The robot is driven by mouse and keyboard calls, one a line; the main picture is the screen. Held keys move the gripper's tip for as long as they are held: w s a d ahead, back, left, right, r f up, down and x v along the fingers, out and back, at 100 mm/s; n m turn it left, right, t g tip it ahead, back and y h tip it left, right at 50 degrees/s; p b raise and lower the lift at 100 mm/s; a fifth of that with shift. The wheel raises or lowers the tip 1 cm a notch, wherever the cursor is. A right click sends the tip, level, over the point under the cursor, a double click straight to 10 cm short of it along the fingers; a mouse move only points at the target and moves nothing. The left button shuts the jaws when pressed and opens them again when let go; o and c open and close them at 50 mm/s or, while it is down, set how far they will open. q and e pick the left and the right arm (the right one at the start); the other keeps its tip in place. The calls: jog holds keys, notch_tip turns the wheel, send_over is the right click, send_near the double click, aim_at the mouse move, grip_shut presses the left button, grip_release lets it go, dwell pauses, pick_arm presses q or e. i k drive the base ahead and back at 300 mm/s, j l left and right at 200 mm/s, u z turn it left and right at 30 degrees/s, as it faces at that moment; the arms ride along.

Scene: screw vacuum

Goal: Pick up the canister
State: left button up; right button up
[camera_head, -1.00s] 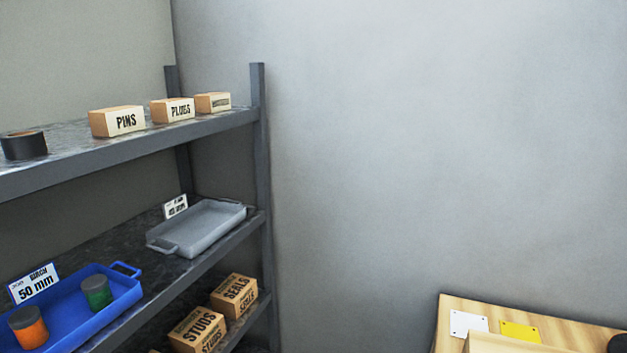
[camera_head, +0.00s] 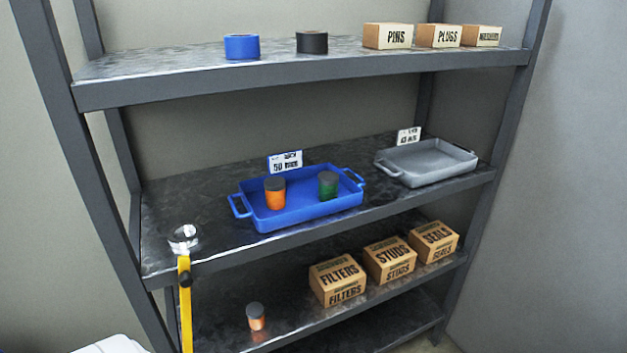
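An orange canister with a dark lid (camera_head: 275,194) and a green canister with a dark lid (camera_head: 327,186) stand upright in the blue tray (camera_head: 285,222) on the middle shelf. Another orange canister with a grey lid (camera_head: 256,317) stands on the lower shelf at the left, outside any tray. The frames do not show which canister is meant. Neither of my grippers is in view.
A grey tray (camera_head: 430,168) on the middle shelf looks empty. Boxes labelled FILTERS (camera_head: 337,281), STUDS (camera_head: 389,259) and SEALS (camera_head: 433,241) stand on the lower shelf.

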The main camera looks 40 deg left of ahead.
aim_at(274, 186)
jog(key=u, duration=1.55)
